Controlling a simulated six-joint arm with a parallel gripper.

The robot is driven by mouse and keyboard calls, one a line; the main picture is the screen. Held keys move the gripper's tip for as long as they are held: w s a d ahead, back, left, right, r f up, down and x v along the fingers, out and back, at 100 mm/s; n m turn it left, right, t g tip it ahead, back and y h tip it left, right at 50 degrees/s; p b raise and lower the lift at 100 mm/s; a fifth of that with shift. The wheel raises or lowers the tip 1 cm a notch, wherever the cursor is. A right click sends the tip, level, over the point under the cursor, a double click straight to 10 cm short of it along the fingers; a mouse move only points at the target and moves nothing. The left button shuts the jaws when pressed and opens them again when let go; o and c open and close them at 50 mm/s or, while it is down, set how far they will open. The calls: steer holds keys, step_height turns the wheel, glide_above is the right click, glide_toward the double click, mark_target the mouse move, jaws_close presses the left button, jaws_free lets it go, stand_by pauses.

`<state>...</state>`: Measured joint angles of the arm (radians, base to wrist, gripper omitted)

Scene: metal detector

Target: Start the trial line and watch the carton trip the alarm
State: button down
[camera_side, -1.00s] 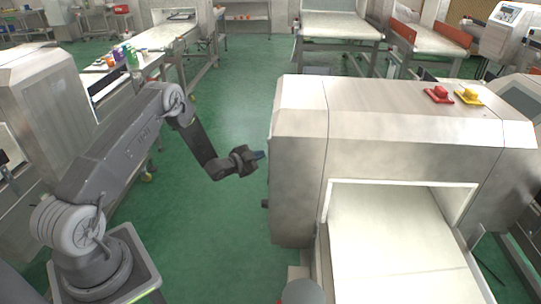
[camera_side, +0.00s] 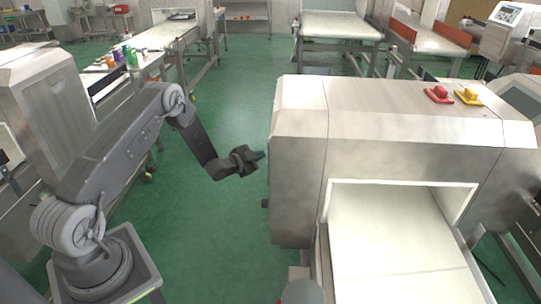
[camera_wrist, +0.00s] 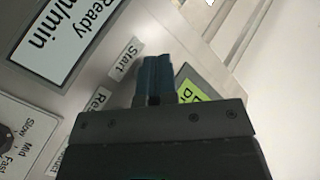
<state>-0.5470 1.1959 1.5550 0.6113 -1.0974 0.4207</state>
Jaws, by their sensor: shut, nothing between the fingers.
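The metal detector (camera_side: 400,133) is a large steel housing over a white conveyor belt (camera_side: 395,240) at the right of the side view. My gripper (camera_side: 258,156) is beside the housing's left face. In the wrist view my dark blue fingers (camera_wrist: 156,66) are together and empty, just right of the Start label (camera_wrist: 124,58) on the control panel. Whether they touch a button is hidden. The display (camera_wrist: 65,28) reads Ready and m/min. A speed knob (camera_wrist: 8,138) marked Slow, Mid and Fast is at lower left. I see no carton on the visible belt.
Red (camera_side: 438,94) and yellow (camera_side: 468,96) units sit on top of the housing. A green label (camera_wrist: 198,88) is right of my fingers. A table (camera_side: 150,40) with bottles and small items stands behind my arm. Green floor (camera_side: 235,75) is clear behind my gripper.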

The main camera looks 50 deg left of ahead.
steer(key=shift+w+d, duration=0.25)
